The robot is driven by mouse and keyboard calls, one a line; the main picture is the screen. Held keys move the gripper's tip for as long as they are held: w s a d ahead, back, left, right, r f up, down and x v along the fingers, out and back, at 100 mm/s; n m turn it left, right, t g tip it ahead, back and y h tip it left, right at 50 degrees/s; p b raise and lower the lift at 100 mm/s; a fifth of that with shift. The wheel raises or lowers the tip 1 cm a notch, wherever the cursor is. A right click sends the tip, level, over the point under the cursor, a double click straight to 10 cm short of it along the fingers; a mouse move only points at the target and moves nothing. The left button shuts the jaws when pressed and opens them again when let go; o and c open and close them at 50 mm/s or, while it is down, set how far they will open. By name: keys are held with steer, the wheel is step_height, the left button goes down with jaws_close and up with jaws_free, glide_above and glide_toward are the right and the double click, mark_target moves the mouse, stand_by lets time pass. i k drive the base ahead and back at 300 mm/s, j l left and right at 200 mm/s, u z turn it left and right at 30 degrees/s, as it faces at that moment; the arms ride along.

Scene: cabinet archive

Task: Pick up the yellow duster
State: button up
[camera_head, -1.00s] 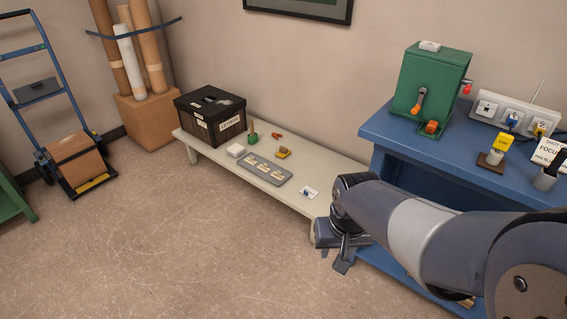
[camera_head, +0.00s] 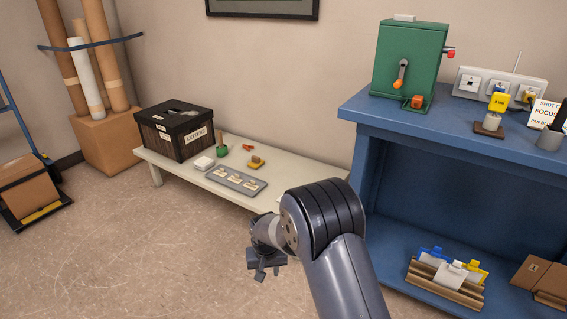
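A small yellow thing with a brown top (camera_head: 256,162), which looks like the yellow duster, lies on the low pale bench (camera_head: 318,184) along the wall. My gripper (camera_head: 264,271) hangs over the floor in front of the bench, apart from the yellow thing and nearer to me. Its fingers point down and are small and dark, so I cannot tell whether they are open or shut. I see nothing held in it. My arm hides part of the bench's right end.
The bench also holds a black letters box (camera_head: 180,132), a white block (camera_head: 204,163), a green-based item (camera_head: 221,150), a red item (camera_head: 248,147) and a grey tray (camera_head: 237,180). A blue workbench (camera_head: 440,131) stands right, its lower shelf holding a rack (camera_head: 445,282).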

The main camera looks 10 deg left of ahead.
mark_target(256, 162)
steer(key=i+j+z, duration=0.3)
steer(key=j+z, duration=0.25)
steer(key=i+j+z, duration=0.3)
steer(key=j+z, duration=0.25)
steer(key=j, duration=0.15)
steer(key=i+j, duration=0.15)
steer(key=j, duration=0.65)
steer(key=i+j+z, duration=0.15)
steer(key=j, duration=0.65)
steer(key=i+j, duration=0.1)
steer(key=j, duration=0.65)
steer(key=i+j+z, duration=0.1)
steer(key=j, duration=0.7)
